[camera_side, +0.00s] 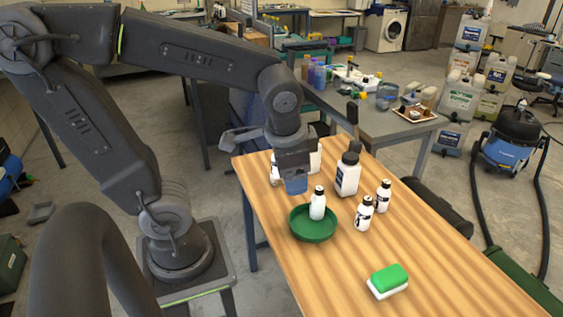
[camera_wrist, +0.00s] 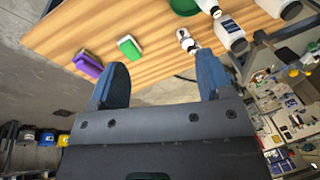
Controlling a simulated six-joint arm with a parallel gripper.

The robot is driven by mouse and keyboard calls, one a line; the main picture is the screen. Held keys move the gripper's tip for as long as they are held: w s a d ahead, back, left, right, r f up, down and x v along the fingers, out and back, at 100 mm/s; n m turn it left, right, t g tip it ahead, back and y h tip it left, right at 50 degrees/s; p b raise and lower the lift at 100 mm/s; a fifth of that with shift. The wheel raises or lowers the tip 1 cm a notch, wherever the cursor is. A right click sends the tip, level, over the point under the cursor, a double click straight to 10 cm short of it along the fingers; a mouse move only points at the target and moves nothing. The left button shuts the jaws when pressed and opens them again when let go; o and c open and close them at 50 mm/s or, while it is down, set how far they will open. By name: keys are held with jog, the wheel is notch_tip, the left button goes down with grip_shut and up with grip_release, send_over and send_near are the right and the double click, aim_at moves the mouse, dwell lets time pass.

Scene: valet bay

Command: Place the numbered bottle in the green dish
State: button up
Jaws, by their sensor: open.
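The green dish (camera_side: 300,234) stands near the left edge of the wooden table, and its edge shows at the top of the wrist view (camera_wrist: 182,7). A small white bottle with a black cap (camera_side: 318,205) stands upright in the dish. Another small white bottle (camera_side: 364,214) stands right of the dish and bears a dark mark that may be a number; I cannot read it. A dark-marked bottle also shows in the wrist view (camera_wrist: 187,42). My gripper (camera_side: 296,185) is open and empty, above and just behind the dish; its blue fingers are apart in the wrist view (camera_wrist: 161,72).
A third small bottle (camera_side: 383,197) and a large white bottle (camera_side: 348,176) stand behind and to the right. More white bottles are partly hidden behind my gripper. A green and white sponge (camera_side: 388,281) lies near the front, with bare table around it. A purple block (camera_wrist: 87,65) shows in the wrist view.

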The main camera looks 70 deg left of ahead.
jog(key=s+d+r+n+t+h, duration=0.2)
jog(key=s+r+t, duration=0.1)
jog(key=shift+r, duration=0.1)
